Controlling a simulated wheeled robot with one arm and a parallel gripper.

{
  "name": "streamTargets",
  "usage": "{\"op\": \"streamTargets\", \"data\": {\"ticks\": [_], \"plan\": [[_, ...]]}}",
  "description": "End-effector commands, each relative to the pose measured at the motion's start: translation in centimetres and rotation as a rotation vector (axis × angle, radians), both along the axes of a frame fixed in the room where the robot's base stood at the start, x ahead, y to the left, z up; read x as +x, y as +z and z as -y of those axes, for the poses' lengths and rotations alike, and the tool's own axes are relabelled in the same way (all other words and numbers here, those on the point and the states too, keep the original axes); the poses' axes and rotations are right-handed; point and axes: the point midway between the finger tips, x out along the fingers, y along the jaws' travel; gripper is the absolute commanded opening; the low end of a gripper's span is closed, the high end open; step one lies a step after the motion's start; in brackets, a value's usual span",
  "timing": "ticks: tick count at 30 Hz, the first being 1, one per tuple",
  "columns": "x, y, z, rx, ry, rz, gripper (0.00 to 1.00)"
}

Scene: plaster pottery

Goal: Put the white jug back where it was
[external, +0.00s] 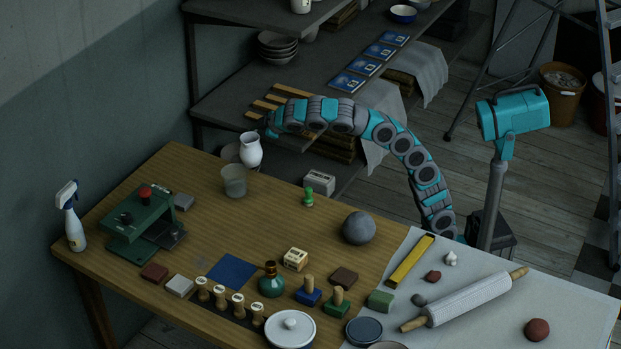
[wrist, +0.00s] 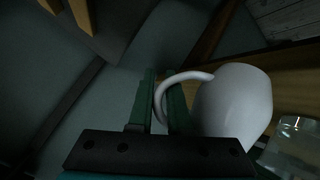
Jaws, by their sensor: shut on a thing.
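The white jug (external: 251,151) is near the back left edge of the wooden table (external: 190,165), behind the clear glass (external: 233,180). In the wrist view the jug (wrist: 234,105) fills the right side, with its curved handle between the dark green fingers. My gripper (wrist: 160,98) is shut on the jug's handle. In the external view my gripper (external: 268,129) is at the jug's upper right, partly hidden by the arm's end. A brownish round thing shows behind the jug. I cannot tell whether the jug touches it or the table.
The glass, also in the wrist view (wrist: 294,145), stands close to the jug. A green press (external: 140,222) and a spray bottle (external: 70,220) stand at the left. A grey ball (external: 359,228) and a green stamp (external: 308,196) are further right. The table's middle has free room.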

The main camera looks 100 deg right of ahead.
Motion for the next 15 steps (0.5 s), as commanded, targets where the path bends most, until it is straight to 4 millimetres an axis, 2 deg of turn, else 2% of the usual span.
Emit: {"op": "streamTargets", "data": {"ticks": [5, 8, 15], "plan": [[0.1, 1.5, -1.2, 0.009, 0.057, -0.001, 0.0], [0.4, 2.7, -2.8, 0.004, 0.132, -0.012, 0.0], [0.7, 5.5, -9.0, 0.0, 0.375, -0.028, 0.0]]}}
